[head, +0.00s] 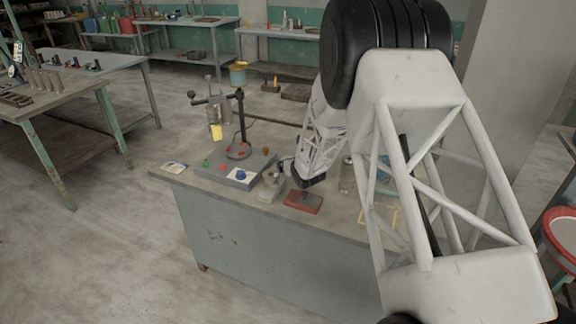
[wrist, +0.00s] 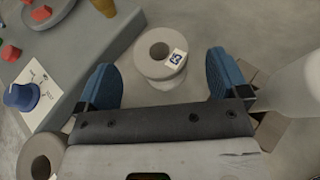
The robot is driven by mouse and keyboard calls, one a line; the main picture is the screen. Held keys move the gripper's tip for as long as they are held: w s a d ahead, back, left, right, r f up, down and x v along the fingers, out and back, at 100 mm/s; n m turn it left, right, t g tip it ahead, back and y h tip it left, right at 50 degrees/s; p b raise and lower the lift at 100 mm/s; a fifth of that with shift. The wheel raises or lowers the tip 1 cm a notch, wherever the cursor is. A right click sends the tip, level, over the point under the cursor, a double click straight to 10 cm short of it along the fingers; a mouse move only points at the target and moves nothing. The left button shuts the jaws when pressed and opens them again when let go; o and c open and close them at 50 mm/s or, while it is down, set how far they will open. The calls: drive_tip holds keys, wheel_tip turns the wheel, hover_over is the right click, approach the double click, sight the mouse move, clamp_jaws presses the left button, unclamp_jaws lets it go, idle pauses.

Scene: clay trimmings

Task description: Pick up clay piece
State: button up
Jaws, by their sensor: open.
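My gripper (wrist: 163,80) is open and empty, its two blue fingers spread apart over the bench. In the wrist view a grey ring-shaped piece (wrist: 143,58) with a central hole and a small printed label lies ahead of the gap between the fingers, not gripped. Flat brownish pieces (wrist: 272,130) lie by the right finger, partly hidden by it. I cannot tell for sure which of these is the clay piece. In the head view my gripper (head: 304,184) is low over the bench by a red block (head: 303,203); its fingers are too small to make out.
A grey control box (head: 240,171) with coloured knobs and a dark stand (head: 240,120) are left of my gripper. A second grey ring (wrist: 42,155) lies lower left in the wrist view. A pale cylinder (wrist: 297,88) stands close to the right finger.

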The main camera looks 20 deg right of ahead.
drive_tip(key=shift+x, duration=1.3)
drive_tip(key=shift+c, duration=0.4)
drive_tip(key=c, duration=1.1)
drive_tip(key=shift+o, duration=0.2)
drive_tip(key=shift+r, duration=0.15)
wheel_tip(320, 180, up, 10)
